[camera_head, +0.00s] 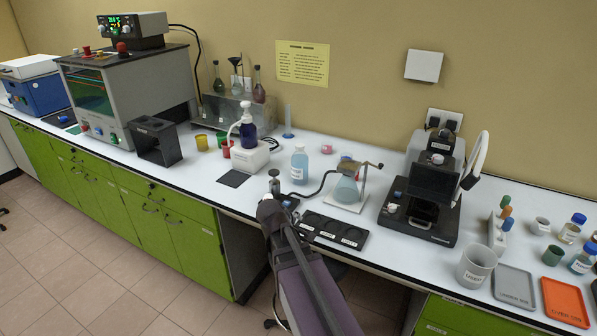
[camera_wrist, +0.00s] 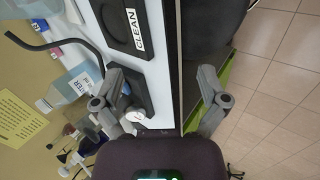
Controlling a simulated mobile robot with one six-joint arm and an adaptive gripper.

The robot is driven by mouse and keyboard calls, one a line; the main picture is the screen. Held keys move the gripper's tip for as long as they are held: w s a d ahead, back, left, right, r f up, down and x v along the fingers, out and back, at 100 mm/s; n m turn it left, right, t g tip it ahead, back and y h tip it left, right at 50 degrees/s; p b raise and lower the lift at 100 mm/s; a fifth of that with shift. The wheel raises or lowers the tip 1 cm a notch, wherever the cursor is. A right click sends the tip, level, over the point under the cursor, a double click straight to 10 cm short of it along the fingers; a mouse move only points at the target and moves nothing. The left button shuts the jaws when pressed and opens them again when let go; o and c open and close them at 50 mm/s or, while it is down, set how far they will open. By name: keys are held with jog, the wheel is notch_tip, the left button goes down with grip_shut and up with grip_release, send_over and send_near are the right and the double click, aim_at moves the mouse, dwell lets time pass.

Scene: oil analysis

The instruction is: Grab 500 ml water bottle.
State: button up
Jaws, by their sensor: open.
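The water bottle (camera_head: 299,168) is a clear bottle of light blue liquid with a pale cap and a white label. In the head view my wrist hides most of the gripper.
A black tray (camera_head: 333,232) with round recesses lies at the front edge. A white device (camera_head: 249,156) with a dark bottle stands to the left. A black cable curves beside the water bottle.

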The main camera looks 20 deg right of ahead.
jog(key=w+d+r+n+t+h+b, duration=0.2)
jog(key=w+d+r+n+t+h, duration=0.25)
jog(key=w+d+n, duration=0.35)
jog(key=n+t+b, duration=0.2)
jog(key=n+t, duration=0.4)
jog(key=n, duration=0.9)
send_near(299, 150)
jog(key=shift+s+a+y, duration=0.2)
jog(key=shift+s, duration=0.3)
jog(key=shift+s+a+y, duration=0.15)
jog(key=shift+s, duration=0.3)
jog(key=shift+x, duration=4.25)
jog(key=shift+w+r, duration=0.1)
jog(key=shift+x, duration=2.55)
